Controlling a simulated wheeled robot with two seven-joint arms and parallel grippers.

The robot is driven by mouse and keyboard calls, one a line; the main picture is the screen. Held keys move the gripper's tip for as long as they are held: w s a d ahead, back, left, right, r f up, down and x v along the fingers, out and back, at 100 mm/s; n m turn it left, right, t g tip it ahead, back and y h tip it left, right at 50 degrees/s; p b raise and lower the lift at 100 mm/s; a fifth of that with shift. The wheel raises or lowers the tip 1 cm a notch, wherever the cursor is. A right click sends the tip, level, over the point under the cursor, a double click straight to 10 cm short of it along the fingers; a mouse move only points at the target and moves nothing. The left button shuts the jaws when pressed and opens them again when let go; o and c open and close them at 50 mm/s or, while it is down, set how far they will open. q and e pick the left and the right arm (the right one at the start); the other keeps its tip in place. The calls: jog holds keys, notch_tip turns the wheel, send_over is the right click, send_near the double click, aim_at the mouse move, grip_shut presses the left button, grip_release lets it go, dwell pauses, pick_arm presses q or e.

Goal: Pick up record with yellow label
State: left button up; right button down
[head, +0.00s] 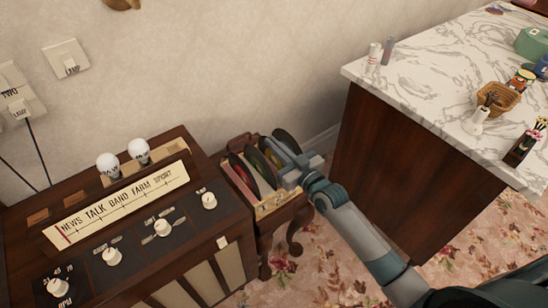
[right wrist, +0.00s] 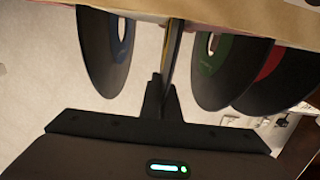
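Several black records stand upright in a wooden rack (head: 240,188) beside the radio cabinet. My right gripper (head: 284,180) reaches into the rack from the right. In the right wrist view, the right gripper's fingers (right wrist: 164,95) are close together on a record seen edge-on (right wrist: 173,48), with a thin yellowish strip on its side. This appears to be the record with the yellow label; its face is mostly hidden. A blue-label record (right wrist: 108,50) is on one side, and a green-label record (right wrist: 212,65) and red-label record (right wrist: 272,80) on the other. My left gripper is not in view.
The wooden radio cabinet (head: 190,250) with knobs stands close on the rack's left. A marble-topped counter (head: 420,75) with small items stands to the right. The wall is behind. Flowered carpet (head: 325,265) shows in front.

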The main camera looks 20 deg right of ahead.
jog(key=shift+r, duration=0.15)
